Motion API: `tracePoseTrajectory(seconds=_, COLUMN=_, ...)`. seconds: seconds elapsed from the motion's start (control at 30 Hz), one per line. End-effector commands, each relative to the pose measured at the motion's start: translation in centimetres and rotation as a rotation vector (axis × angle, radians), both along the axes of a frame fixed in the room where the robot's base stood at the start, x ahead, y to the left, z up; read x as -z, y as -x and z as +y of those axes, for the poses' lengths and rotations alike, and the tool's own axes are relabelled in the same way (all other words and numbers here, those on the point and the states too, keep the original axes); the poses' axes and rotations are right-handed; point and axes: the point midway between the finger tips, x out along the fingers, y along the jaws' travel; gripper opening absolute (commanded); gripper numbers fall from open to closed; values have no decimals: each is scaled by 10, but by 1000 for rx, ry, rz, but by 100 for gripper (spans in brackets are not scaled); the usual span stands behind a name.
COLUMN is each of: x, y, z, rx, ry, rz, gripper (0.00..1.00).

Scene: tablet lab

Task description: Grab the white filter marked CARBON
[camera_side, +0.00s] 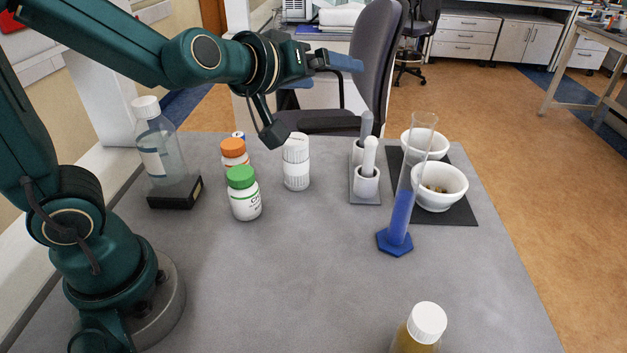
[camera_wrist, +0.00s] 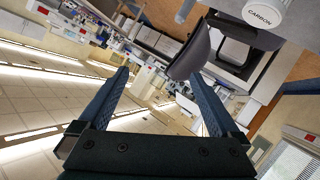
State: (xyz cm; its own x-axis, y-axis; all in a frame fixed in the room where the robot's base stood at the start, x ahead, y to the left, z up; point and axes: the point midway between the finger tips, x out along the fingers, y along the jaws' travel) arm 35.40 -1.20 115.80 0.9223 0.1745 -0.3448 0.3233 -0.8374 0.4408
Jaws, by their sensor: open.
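A white cylinder marked CARBON (camera_wrist: 265,12) shows at the top right of the wrist view, cut off by the frame edge. In the side view a white ribbed cylinder (camera_side: 296,170) stands upright on the grey table and seems to be this filter; its lettering cannot be read there. My gripper (camera_side: 333,70) is above the table, up and to the right of the white cylinder, with its blue fingers pointing right. In the wrist view its two fingers (camera_wrist: 160,76) are spread apart with nothing between them.
A green-capped bottle (camera_side: 244,198) and an orange-capped bottle (camera_side: 235,153) stand left of the white cylinder. A clear bottle (camera_side: 160,150) is further left. A blue-filled graduated cylinder (camera_side: 399,215), mortars (camera_side: 440,190) and an amber bottle (camera_side: 415,335) are right. The front middle table (camera_side: 300,280) is clear.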

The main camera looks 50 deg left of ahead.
Motion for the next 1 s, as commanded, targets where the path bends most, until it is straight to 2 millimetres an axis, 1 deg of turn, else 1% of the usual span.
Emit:
tracePoseTrajectory(seconds=0.03, x=14, y=-8, z=9, rx=-57, ry=-7, rz=6, gripper=99)
tracePoseTrajectory(seconds=0.13, x=36, y=-17, z=30, rx=-180, ry=-43, rz=1, gripper=99)
tracePoseTrajectory(seconds=0.2, x=53, y=-18, z=43, rx=-256, ry=-86, rz=9, gripper=99)
tracePoseTrajectory(seconds=0.3, x=79, y=-16, z=60, rx=-347, ry=-169, rz=34, gripper=99)
tracePoseTrajectory(seconds=0.43, x=114, y=-6, z=72, rx=-412, ry=-281, rz=90, gripper=99)
tracePoseTrajectory(seconds=0.5, x=131, y=-1, z=74, rx=-422, ry=-325, rz=128, gripper=99)
tracePoseTrajectory(seconds=0.6, x=154, y=5, z=72, rx=-410, ry=-361, rz=189, gripper=99)
tracePoseTrajectory(seconds=0.7, x=168, y=9, z=69, rx=-391, ry=-382, rz=228, gripper=99)
tracePoseTrajectory(seconds=0.83, x=176, y=10, z=69, rx=-381, ry=-392, rz=246, gripper=99)
tracePoseTrajectory(seconds=1.0, x=182, y=-1, z=79, rx=-382, ry=-390, rz=245, gripper=99)
